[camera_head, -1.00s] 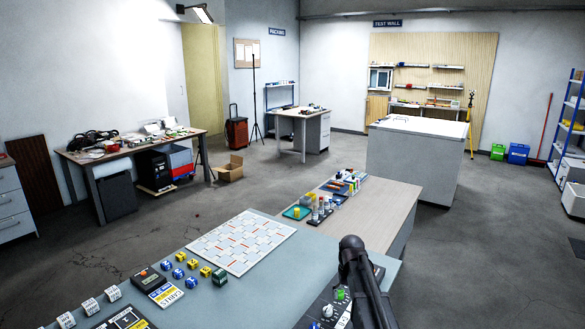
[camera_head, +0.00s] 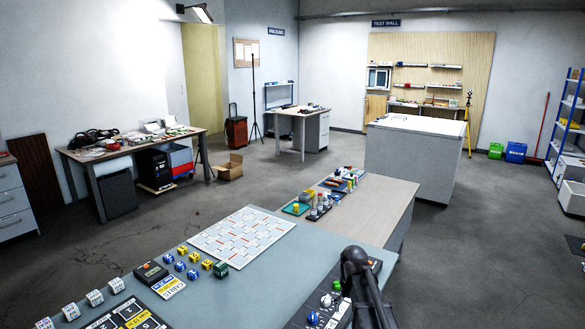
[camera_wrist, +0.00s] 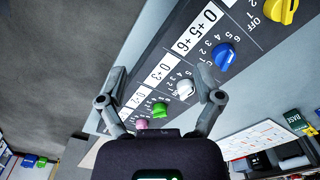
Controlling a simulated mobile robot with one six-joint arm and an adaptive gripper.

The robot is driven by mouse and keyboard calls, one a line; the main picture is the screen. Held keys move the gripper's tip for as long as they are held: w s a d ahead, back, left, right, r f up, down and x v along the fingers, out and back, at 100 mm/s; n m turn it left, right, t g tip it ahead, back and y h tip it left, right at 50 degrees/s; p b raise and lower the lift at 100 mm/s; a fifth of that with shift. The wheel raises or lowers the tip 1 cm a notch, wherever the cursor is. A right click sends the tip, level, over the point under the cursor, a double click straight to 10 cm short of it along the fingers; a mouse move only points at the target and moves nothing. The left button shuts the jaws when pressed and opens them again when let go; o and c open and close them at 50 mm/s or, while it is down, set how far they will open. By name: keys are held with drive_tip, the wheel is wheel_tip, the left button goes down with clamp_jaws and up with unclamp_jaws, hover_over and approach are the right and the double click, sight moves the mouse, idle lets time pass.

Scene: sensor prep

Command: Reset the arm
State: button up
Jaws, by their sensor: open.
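My gripper (camera_wrist: 162,82) shows in the wrist view with its two fingers spread apart and nothing between them. Beyond the fingers lies a dark panel with knobs: a yellow knob (camera_wrist: 281,10), a blue knob (camera_wrist: 222,56), a white knob (camera_wrist: 185,89), a green knob (camera_wrist: 159,109) and a pink knob (camera_wrist: 141,124). The fingers frame the panel, and I cannot tell how far above it they are. In the head view my arm (camera_head: 360,275) stands over the right end of the front bench and hides part of the knob panel (camera_head: 320,305). My gripper's fingertips cannot be made out there.
The grey front bench (camera_head: 240,292) holds a white patterned board (camera_head: 240,236), a dark box (camera_head: 150,272) and several small blue and yellow cubes. A wooden-topped table (camera_head: 375,205) with small items adjoins it behind. Open floor (camera_head: 480,270) lies to the right.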

drive_tip(key=s+f+b, duration=0.2)
drive_tip(key=s, duration=1.4)
drive_tip(key=shift+s+f+m+b, duration=0.3)
drive_tip(key=shift+s+f, duration=0.1)
idle(1.0)
